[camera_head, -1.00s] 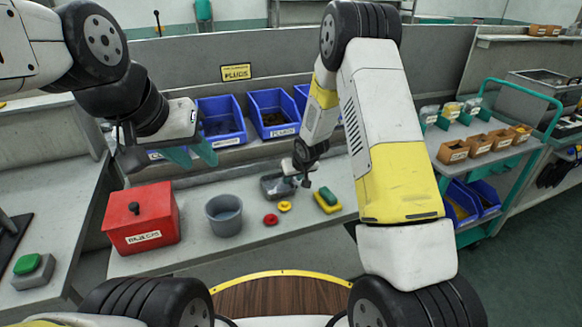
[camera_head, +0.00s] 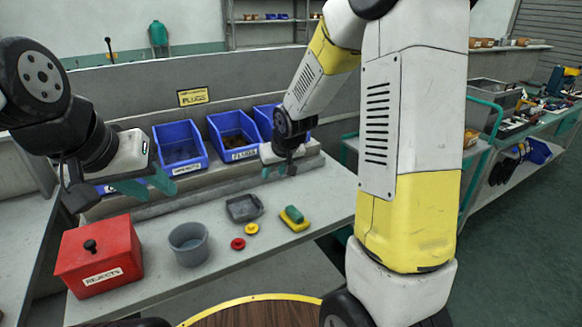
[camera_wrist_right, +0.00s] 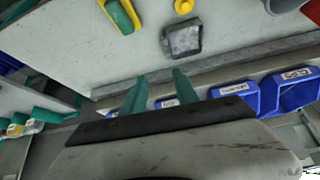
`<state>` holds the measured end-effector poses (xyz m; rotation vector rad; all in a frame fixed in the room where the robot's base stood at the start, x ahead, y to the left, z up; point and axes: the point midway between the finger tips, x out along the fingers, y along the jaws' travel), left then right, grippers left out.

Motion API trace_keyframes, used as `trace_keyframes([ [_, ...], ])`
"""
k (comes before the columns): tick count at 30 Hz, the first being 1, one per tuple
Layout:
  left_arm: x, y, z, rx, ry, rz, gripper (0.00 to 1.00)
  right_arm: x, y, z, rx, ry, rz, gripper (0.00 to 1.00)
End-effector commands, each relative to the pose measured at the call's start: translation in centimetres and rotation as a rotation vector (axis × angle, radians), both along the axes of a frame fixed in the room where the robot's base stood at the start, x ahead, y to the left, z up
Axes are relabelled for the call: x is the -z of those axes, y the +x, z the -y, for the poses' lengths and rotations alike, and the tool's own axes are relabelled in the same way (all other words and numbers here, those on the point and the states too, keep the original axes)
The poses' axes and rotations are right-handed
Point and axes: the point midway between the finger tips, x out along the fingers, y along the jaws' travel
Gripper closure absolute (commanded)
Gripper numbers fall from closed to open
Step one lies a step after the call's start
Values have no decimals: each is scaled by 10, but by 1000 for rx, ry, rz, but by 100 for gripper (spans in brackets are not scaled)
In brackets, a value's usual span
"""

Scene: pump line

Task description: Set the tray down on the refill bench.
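The small dark grey tray (camera_head: 244,207) sits flat on the light grey bench top (camera_head: 208,285), behind the yellow and red pieces. It looks empty. The right wrist view also shows the tray (camera_wrist_right: 183,40), beyond my fingertips and apart from them. My right gripper (camera_head: 279,170) is above the rear of the bench, behind and right of the tray. Its two teal fingers (camera_wrist_right: 158,84) stand apart with nothing between them. My left gripper (camera_head: 147,187) hangs in front of the blue bins, its teal fingers apart and empty.
A red REJECTS box (camera_head: 99,257), grey bucket (camera_head: 188,244), red piece (camera_head: 238,243), yellow piece (camera_head: 251,229) and green-yellow sponge (camera_head: 294,218) are on the bench. Blue bins (camera_head: 180,147) line its back. A trolley (camera_head: 478,160) stands right, partly behind my right arm.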

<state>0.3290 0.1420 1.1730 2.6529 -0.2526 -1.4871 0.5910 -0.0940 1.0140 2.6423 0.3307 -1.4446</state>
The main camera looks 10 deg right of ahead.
Motion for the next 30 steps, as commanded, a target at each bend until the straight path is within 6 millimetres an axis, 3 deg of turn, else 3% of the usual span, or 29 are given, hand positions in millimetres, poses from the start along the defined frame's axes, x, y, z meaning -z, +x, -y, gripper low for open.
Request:
trace_keyframes([
  [1,0,0,0,0,0,0,65,-28,-14,10,25,8,11,64],
  [3,0,0,0,0,0,0,65,-56,-39,21,56,18,7,64],
  [9,0,0,0,0,0,0,65,-117,-119,43,117,59,-9,64],
  [12,0,0,0,0,0,0,65,-138,-163,49,135,85,-16,64],
  [18,0,0,0,0,0,0,65,-156,-233,50,145,129,-30,64],
  [24,0,0,0,0,0,0,65,-158,-262,49,143,147,-41,64],
  [30,0,0,0,0,0,0,65,-158,-263,49,142,149,-41,64],
])
